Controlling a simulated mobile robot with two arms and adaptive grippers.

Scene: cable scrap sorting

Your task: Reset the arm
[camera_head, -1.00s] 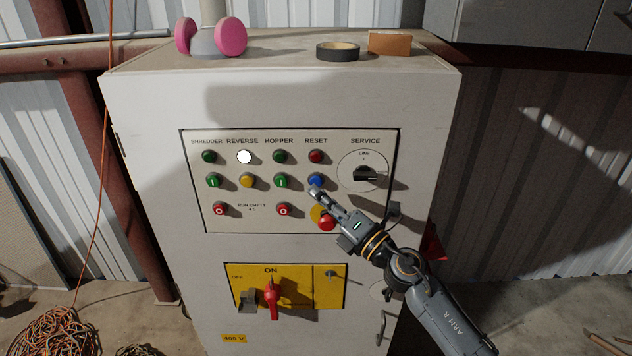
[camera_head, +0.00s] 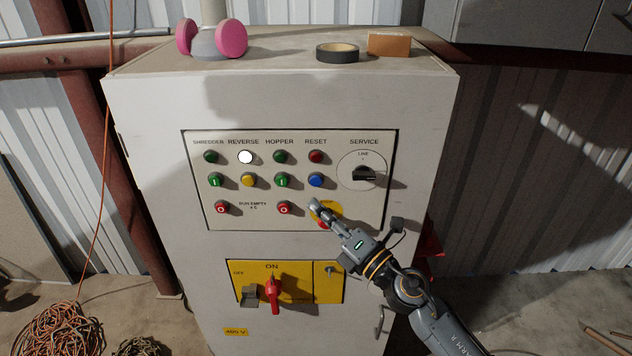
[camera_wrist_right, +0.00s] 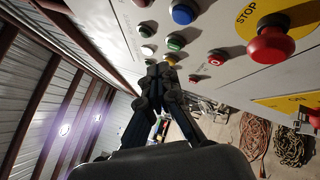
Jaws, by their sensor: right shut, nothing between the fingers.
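My right gripper (camera_head: 316,206) is shut and empty in front of the control panel (camera_head: 360,215), below the blue button (camera_head: 316,180) in the RESET column. In the head view it partly covers the red stop button (camera_head: 322,224) and its yellow plate. In the right wrist view the shut fingers (camera_wrist_right: 160,70) point toward the panel, with the blue button (camera_wrist_right: 183,12) and the red stop button (camera_wrist_right: 270,45) in sight. Whether the fingertips touch the panel cannot be told. My left gripper is not in view.
The red main switch handle (camera_head: 273,292) sits on the yellow plate below the panel. The black SERVICE knob (camera_head: 363,174) is to the right. Pink earmuffs (camera_head: 230,38), a tape roll (camera_head: 338,52) and an orange box (camera_head: 389,44) lie on the cabinet top. Orange cable coils (camera_head: 58,330) lie on the floor.

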